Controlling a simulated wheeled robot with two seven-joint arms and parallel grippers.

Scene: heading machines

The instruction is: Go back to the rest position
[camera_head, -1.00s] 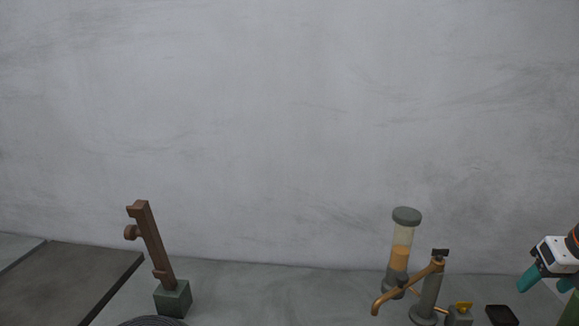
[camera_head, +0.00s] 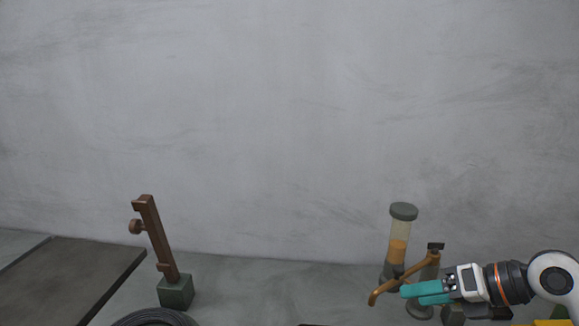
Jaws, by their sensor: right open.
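My right gripper (camera_head: 402,293) reaches in from the lower right with teal fingers pointing left. It is open, and I see nothing between its fingers. In the picture its fingers overlap the brown-handled grey post (camera_head: 432,268); I cannot tell if they touch it. My left gripper is out of view.
A clear cylinder with orange contents (camera_head: 399,247) stands behind the post. A brown notched bar on a green block (camera_head: 176,292) stands at left, near a dark flat slab (camera_head: 70,278). A dark coiled round thing (camera_head: 155,317) shows at the bottom edge. Grey floor between is clear.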

